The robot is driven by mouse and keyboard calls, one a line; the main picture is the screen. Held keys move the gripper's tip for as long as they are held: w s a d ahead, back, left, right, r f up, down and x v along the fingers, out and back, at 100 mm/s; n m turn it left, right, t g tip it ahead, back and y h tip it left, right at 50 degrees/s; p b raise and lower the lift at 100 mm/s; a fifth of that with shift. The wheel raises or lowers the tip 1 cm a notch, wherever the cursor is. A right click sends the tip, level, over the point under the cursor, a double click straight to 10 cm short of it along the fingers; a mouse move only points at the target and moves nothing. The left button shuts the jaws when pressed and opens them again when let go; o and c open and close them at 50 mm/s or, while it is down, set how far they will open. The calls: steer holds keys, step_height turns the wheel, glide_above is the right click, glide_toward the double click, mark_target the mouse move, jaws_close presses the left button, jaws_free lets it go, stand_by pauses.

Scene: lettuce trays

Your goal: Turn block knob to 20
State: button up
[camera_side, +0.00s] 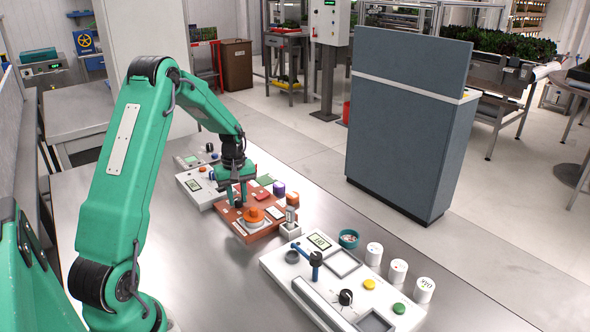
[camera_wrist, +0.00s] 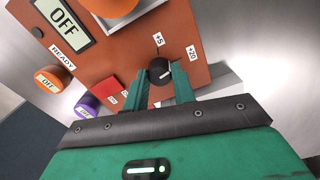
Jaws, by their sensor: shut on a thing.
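The black block knob (camera_wrist: 159,66) sits on an orange-brown panel (camera_wrist: 116,61), with printed labels +5 (camera_wrist: 158,39) and +20 (camera_wrist: 191,53) beside it. My gripper (camera_wrist: 161,78) has its two green fingers on either side of the knob and is shut on it. A pale mark shows on the knob, but where it points is hard to tell.
The panel's display (camera_wrist: 63,18) reads OFF, next to a READY label. An orange dome (camera_side: 253,214) is on the panel, and a purple cap (camera_side: 279,187) is beyond it. A white panel (camera_side: 330,285) and several white cups (camera_side: 374,254) stand to the right.

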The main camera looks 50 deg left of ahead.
steer(key=shift+m, duration=1.1)
steer(key=o, duration=1)
steer(key=shift+r, duration=0.1)
steer(key=shift+r, duration=3.85)
steer(key=shift+r, duration=0.1)
step_height(320, 180, up, 10)
glide_above(238, 199)
steer(key=shift+a, duration=0.15)
